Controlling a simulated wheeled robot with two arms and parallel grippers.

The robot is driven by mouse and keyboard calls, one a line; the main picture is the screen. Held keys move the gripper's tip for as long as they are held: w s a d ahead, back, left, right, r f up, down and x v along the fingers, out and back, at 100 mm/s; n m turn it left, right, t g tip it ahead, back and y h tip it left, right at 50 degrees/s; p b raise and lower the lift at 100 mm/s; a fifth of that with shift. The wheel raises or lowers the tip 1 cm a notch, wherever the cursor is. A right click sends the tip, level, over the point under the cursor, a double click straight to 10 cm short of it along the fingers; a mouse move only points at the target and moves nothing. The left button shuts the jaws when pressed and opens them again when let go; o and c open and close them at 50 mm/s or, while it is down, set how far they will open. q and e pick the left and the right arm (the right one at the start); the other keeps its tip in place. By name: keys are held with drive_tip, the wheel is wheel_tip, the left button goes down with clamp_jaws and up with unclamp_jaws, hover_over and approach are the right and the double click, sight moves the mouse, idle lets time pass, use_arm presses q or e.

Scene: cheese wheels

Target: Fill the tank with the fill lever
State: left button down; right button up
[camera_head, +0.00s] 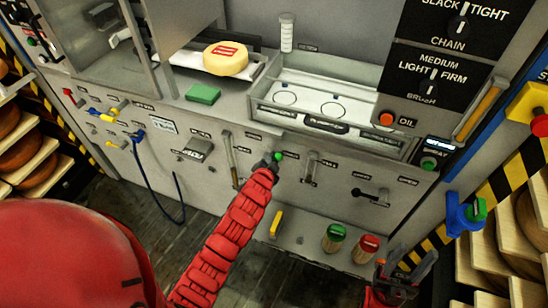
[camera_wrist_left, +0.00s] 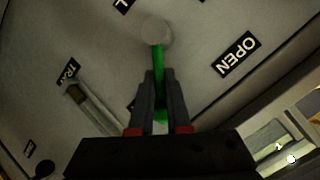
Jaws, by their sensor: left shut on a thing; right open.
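A lever with a green handle (camera_head: 279,155) sits on the front panel of the grey machine, below the tank. In the left wrist view the green lever (camera_wrist_left: 157,55) runs from a round grey pivot down between my fingers, near an OPEN label. My left gripper (camera_head: 270,160) is shut on this lever; it also shows in the left wrist view (camera_wrist_left: 158,100). The clear-walled tank (camera_head: 262,118) has round marks inside; its liquid level cannot be told. My right gripper (camera_head: 407,262) is open and empty, low at the right, away from the panel.
A yellow cheese wheel (camera_head: 226,60) and a green block (camera_head: 203,93) lie left of the tank. Other levers (camera_head: 312,165) and a black handle (camera_head: 370,195) stick out of the panel. Green-topped (camera_head: 334,237) and red-topped (camera_head: 366,247) containers stand on the low ledge.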

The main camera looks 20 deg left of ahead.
idle(0.3)
use_arm(q)
drive_tip(key=c, duration=0.9)
unclamp_jaws()
drive_tip(key=shift+s, duration=0.1)
drive_tip(key=p+v, duration=0.3)
drive_tip(key=v, duration=1.4)
drive_tip(key=shift+r, duration=0.1)
